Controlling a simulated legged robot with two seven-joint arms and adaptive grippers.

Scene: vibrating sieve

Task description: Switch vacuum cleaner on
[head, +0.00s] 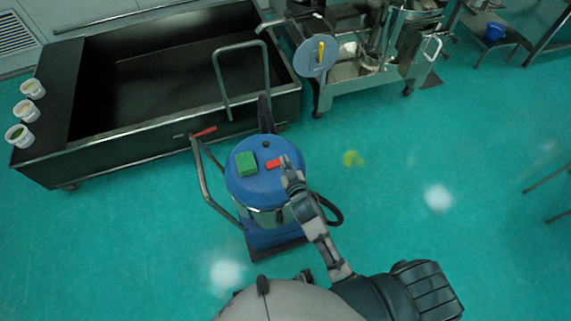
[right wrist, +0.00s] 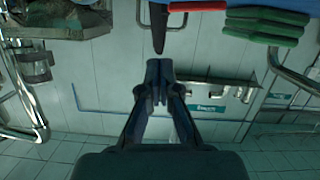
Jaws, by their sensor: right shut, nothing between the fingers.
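The vacuum cleaner (head: 262,185) stands on the floor in the middle of the head view, with a round blue lid. On the lid are a green block (head: 246,164) and a red switch (head: 272,163). My right gripper (head: 287,165) is shut and empty, at the right part of the lid close to the red switch; I cannot tell whether it touches. In the right wrist view its closed fingertips (right wrist: 160,70) point up, below the red switch (right wrist: 197,6) and several green bars (right wrist: 262,24). My left gripper is not in view.
A long dark trough (head: 180,70) stands behind the vacuum, with several small white tubs (head: 30,110) at its left edge. The metal sieve machine (head: 350,70) is at the back right. A blue bucket (head: 494,31) sits far right. The right floor is mostly clear.

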